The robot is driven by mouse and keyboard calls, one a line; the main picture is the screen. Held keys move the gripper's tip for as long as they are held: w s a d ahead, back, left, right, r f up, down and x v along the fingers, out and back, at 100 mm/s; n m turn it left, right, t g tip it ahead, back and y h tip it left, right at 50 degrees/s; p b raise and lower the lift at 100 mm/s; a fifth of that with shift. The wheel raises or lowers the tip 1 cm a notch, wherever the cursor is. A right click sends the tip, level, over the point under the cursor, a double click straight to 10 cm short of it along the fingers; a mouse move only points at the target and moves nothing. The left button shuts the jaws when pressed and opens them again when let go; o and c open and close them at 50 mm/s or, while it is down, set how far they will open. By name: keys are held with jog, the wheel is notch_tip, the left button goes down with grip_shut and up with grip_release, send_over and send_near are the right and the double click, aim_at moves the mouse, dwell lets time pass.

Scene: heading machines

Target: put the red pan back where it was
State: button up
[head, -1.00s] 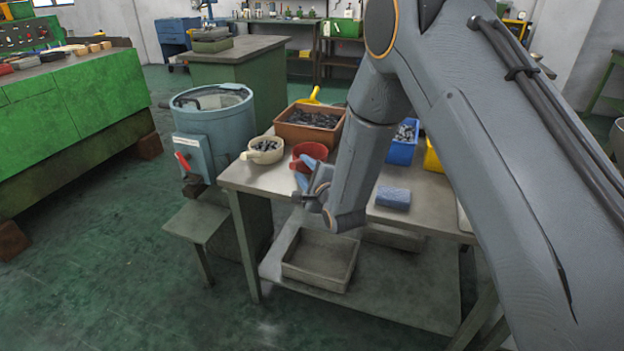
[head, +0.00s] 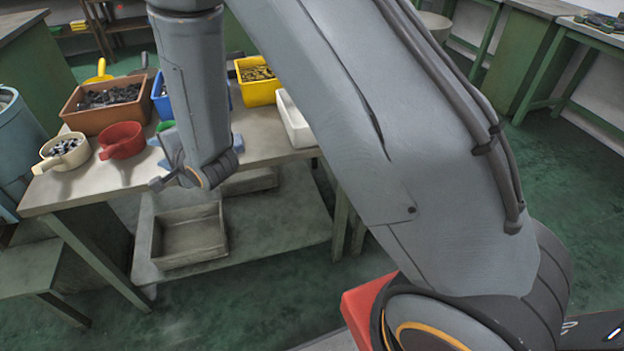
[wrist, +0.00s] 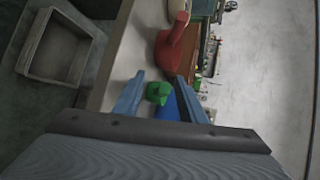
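The red pan (head: 121,142) stands upright on the worktable near its front left edge, its short handle pointing left and toward the front. It looks empty. It also shows in the wrist view (wrist: 172,48), beyond my fingers. My gripper (wrist: 160,95) is open with nothing held; its two blue fingers are apart. In the head view, my gripper is just right of the red pan and partly hidden by my arm. A small green thing (wrist: 157,93) shows between the fingers in the wrist view, seemingly beyond them.
A cream pan (head: 64,151) with dark parts stands left of the red pan. Behind are a brown bin (head: 98,116), a partly hidden blue bin (head: 160,98), a yellow bin (head: 258,90) and a white bin (head: 294,122). A grey tray (head: 190,238) lies on the lower shelf.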

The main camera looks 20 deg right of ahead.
jog(key=s+d+n+g+h, duration=0.2)
jog(key=s+d+n+h, duration=0.1)
jog(key=d, duration=0.6)
jog(key=s+d+n+g+h, duration=0.2)
jog(key=s+d+n, duration=0.15)
jog(key=d, duration=0.65)
jog(key=s+d+r+n+g+h, duration=0.1)
jog(key=s+d+r+n+g, duration=0.1)
jog(key=s+d, duration=0.4)
jog(key=s+d+r+n+g+h, duration=0.1)
jog(key=s+d+n+g, duration=0.3)
jog(key=s, duration=1.1)
jog(key=shift+s+d+r+g, duration=0.35)
jog(key=shift+d+r+g, duration=0.15)
jog(key=shift+d+g, duration=0.55)
